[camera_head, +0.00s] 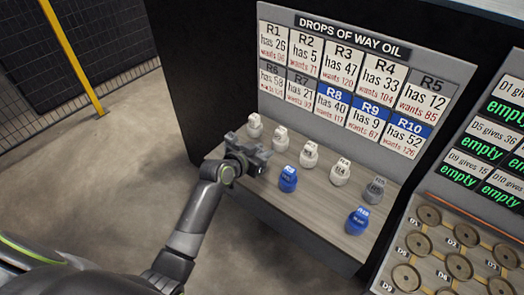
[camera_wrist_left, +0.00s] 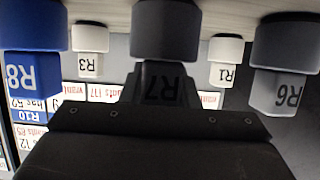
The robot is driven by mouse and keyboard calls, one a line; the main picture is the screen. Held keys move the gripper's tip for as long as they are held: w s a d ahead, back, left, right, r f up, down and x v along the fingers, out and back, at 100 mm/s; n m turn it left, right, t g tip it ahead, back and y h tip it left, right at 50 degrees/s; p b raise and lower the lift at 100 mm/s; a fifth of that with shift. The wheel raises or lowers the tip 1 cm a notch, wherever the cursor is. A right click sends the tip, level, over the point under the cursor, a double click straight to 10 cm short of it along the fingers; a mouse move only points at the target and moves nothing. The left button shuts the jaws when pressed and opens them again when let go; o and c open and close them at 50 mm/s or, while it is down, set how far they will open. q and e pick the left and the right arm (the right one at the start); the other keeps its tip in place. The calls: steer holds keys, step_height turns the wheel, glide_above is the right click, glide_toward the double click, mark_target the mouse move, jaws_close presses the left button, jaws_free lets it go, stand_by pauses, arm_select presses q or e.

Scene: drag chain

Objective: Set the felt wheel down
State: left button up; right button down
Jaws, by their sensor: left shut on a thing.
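No felt wheel can be made out for certain in either view. My left gripper (camera_head: 250,158) is over the left part of the grey wooden shelf (camera_head: 315,222). It is shut on a dark grey pot marked R7 (camera_wrist_left: 163,85), which shows upside down in the middle of the left wrist view. The dark jaw body (camera_wrist_left: 155,135) fills the bottom of that view. In the head view the gripper hides the held pot, and whether it touches the shelf cannot be told. My right gripper is not in view.
White pots (camera_head: 309,154), blue pots R8 (camera_head: 288,179) and R10 (camera_head: 357,220), and a grey pot (camera_head: 375,189) stand close by. Grey pot R6 (camera_wrist_left: 285,65) shows in the wrist view. A label board (camera_head: 345,85) rises behind. Brown discs (camera_head: 459,266) sit in a tray at right.

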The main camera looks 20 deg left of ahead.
arm_select(q)
steer(key=o, duration=1)
steer(key=shift+f, duration=0.1)
steer(key=shift+o, duration=0.2)
steer(key=shift+s+r, duration=0.1)
steer(key=shift+r, duration=0.1)
steer(key=v, duration=1.1)
steer(key=shift+s, duration=0.4)
steer(key=shift+a, duration=0.15)
